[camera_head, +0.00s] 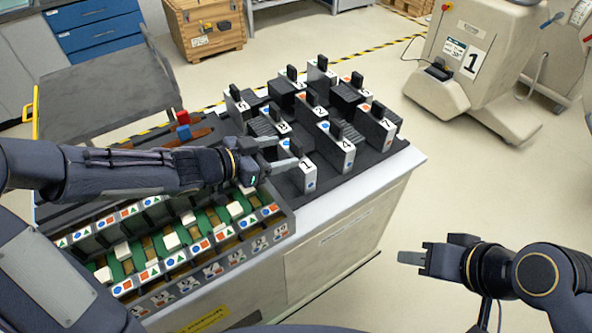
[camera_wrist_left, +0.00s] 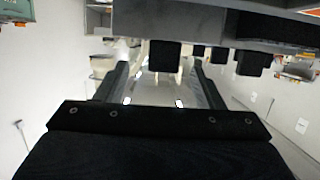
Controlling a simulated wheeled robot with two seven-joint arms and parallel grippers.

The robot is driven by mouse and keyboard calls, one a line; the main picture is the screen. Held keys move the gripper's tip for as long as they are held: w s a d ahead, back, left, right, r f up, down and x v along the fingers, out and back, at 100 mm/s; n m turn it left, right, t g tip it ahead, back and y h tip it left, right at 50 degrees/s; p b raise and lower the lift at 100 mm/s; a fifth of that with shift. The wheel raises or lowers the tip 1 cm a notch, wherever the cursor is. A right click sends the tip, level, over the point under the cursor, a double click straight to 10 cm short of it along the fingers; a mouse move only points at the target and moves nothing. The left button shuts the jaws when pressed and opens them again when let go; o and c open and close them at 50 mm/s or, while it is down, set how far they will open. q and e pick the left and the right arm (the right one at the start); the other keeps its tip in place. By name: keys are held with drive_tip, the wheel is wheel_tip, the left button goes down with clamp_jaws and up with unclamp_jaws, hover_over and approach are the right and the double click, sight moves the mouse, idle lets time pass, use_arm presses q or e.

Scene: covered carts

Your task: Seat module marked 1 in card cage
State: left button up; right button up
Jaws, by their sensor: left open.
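The module marked 1 (camera_head: 308,175) stands upright in the black rack, at the corner nearest me, with a white front face and blue dot. My left gripper (camera_head: 286,153) is open at the module's upper part and partly hides it. In the left wrist view, the open fingers (camera_wrist_left: 163,72) spread below a row of dark handles, one handle (camera_wrist_left: 165,55) lying between them in the picture. I cannot tell whether they touch. The card cage (camera_head: 283,229), with green backing, white blocks and symbol labels, lies below my left arm. My right gripper (camera_head: 411,258) is over the floor, away from the cart.
Several other numbered modules, including 4 (camera_head: 345,157) and 7 (camera_head: 388,127), stand close by in the rack (camera_head: 398,148). Red- and blue-ended tools (camera_head: 185,132) lie behind my left arm. A wooden crate (camera_head: 203,30) and a white machine (camera_head: 462,60) stand on the floor beyond.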

sight(293, 147)
use_arm(q)
drive_tip(key=shift+x, duration=0.9)
drive_tip(key=b+x, duration=0.1)
drive_tip(key=x, duration=0.4)
drive_tip(key=shift+w+d+f, duration=0.1)
drive_tip(key=shift+w+d, duration=0.05)
drive_tip(key=shift+w, duration=0.25)
clamp_jaws()
